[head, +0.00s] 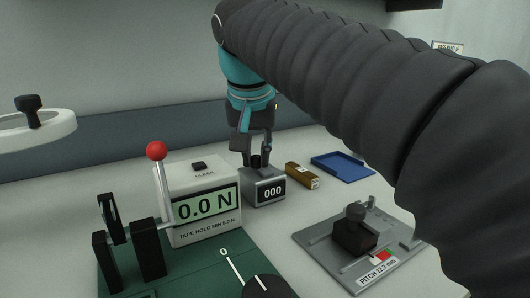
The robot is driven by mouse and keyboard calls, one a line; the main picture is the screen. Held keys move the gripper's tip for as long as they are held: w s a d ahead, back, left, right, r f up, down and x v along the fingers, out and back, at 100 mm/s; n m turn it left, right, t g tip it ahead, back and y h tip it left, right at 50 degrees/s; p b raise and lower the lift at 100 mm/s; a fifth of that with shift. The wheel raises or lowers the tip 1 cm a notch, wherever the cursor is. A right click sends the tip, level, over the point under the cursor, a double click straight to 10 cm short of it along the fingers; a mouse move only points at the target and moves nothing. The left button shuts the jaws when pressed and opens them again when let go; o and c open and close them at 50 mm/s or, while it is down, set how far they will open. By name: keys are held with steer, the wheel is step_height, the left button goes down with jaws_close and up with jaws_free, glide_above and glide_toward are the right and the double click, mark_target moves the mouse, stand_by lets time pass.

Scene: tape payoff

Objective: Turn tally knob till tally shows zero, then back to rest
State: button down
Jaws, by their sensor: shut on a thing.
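The tally (265,190) is a small grey box with a dark display on its front that reads 000. It stands on the table near the middle of the head view. Its black knob (257,163) sits on top, partly hidden by the fingers. My gripper (254,158) points down over the tally and is shut on the knob. My arm comes in from the right and covers much of the upper right of the view.
A white force meter (196,235) reading 0.0 N stands left of the tally, beside a red-balled lever (157,151). A brown block (302,176) and a blue tray (341,167) lie to the right. A grey pitch plate (315,237) is at front right.

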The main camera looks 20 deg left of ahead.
steer(key=c, duration=1.1)
jaws_free()
steer(key=v, duration=1.2)
steer(key=shift+s, duration=0.2)
